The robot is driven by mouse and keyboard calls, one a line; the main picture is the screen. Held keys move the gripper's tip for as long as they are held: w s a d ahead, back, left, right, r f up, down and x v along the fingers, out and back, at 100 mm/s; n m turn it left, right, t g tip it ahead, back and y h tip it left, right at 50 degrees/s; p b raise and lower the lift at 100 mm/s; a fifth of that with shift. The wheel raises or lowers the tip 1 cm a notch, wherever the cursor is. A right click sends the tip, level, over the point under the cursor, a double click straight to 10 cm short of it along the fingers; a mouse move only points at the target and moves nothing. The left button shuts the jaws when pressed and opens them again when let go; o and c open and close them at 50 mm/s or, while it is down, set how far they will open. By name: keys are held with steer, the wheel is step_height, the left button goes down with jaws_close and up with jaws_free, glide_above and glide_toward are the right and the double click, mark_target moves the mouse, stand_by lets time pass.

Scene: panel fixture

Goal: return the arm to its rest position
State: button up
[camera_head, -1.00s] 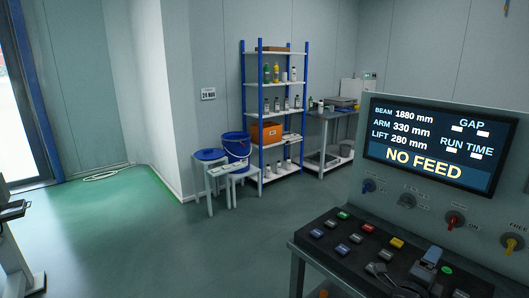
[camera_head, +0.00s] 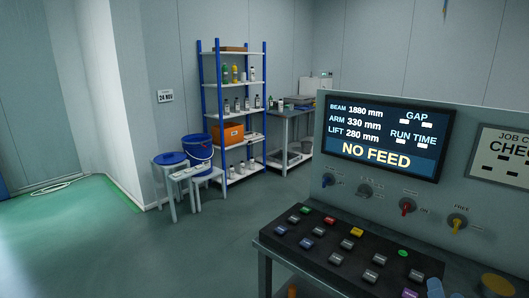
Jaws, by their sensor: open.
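My gripper's fingers do not show clearly in the head view. A small pale blue-grey shape cuts into the bottom edge at the lower right, in front of the button console. It may be part of my arm, but too little of it shows to tell. The sloped black button console (camera_head: 322,262) stands at the lower right, with no gripper seen over its several coloured buttons.
An upright panel with a display (camera_head: 388,138) reading NO FEED and several knobs stands behind the console. A blue-posted shelf (camera_head: 233,88), a blue bucket (camera_head: 197,152) and white stools (camera_head: 172,190) stand further back. The green floor (camera_head: 150,255) at left is clear.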

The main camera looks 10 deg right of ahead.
steer(key=s+a+r+n+g+y, duration=0.1)
steer(key=s+a+r+n+y, duration=0.1)
steer(key=s+a, duration=0.6)
steer(key=s+a+r+n+g+y, duration=0.1)
steer(key=s+a+n+y, duration=0.3)
steer(key=s, duration=1)
steer(key=s+a+r+n+g+y, duration=0.1)
steer(key=s+a+r+n+y, duration=0.2)
steer(key=s+a+n, duration=0.3)
steer(key=s+a+r, duration=0.1)
steer(key=s+a, duration=0.4)
steer(key=a, duration=0.1)
steer(key=shift+s+a+n+g+y, duration=0.2)
steer(key=shift+s+n+g+y, duration=0.15)
steer(key=shift+n+g+y, duration=0.05)
